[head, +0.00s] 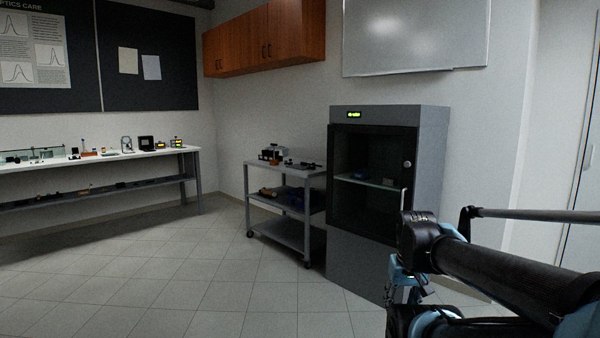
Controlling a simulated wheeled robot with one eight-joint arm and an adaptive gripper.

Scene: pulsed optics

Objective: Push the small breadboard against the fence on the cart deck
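The cart (288,211) stands left of the grey cabinet, and its top deck (290,171) carries several small dark items. A dark, low, flat item (303,166) lies on the right part of the deck. I cannot tell whether it is the small breadboard or the fence, or whether the two touch. A taller black and pale device (271,154) stands on the left part of the deck. My arm reaches in from the right edge, in front of the cabinet and well apart from the cart. I cannot make out my gripper's fingers.
The grey cabinet (432,165) with a dark glass door stands right of the cart. A long white bench (95,158) with several optics items runs along the left wall. Wooden cupboards (265,40) hang above the cart. The tiled floor (180,285) in front is clear.

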